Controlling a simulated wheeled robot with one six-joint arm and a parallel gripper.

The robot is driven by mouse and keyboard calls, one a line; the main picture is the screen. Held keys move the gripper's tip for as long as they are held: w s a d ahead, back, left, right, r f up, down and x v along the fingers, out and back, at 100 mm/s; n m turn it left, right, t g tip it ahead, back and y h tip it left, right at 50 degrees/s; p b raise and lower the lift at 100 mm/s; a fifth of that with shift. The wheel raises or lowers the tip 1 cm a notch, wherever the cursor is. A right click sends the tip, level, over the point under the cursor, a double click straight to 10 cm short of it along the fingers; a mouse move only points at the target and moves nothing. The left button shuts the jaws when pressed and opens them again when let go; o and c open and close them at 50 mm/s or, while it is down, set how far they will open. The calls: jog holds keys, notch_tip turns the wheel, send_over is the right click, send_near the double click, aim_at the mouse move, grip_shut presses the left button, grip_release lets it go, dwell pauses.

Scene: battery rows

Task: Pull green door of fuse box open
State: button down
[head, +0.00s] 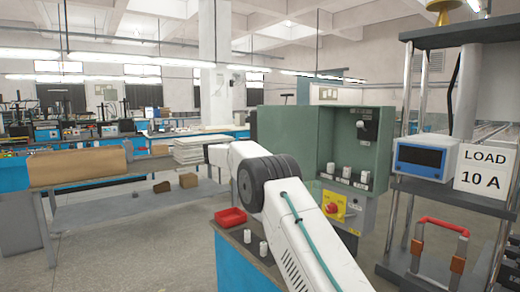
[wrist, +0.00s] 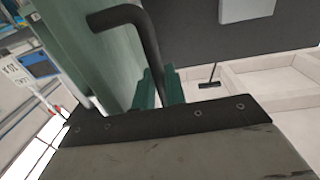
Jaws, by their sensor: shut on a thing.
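The green fuse box (head: 378,150) stands right of centre in the head view, its front uncovered. A black switch and several white fuses show inside. A green panel (head: 285,125) at its left looks like the door, swung out to the left; my arm covers its lower part. My gripper (head: 217,154) is at the far end of my white arm, beyond the panel's left edge. In the wrist view, a black bent handle (wrist: 150,45) runs down from the green door (wrist: 85,45) to my gripper (wrist: 155,105), which is shut on it. The grip itself is partly hidden.
A red tray (head: 230,217) and small white cylinders stand on a blue bench below my arm. A yellow panel with a red knob (head: 332,207) sits below the box. A shelf with a blue meter (head: 425,158) stands right. Open floor lies left.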

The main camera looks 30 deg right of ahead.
jog(key=shift+d+r, duration=0.1)
jog(key=shift+d, duration=0.05)
jog(key=c, duration=1.8)
grip_release()
jog(key=shift+s+d, duration=0.1)
jog(key=shift+a, duration=0.25)
jog(key=a, duration=0.7)
jog(key=shift+s+a, duration=0.15)
jog(key=shift+a, duration=0.15)
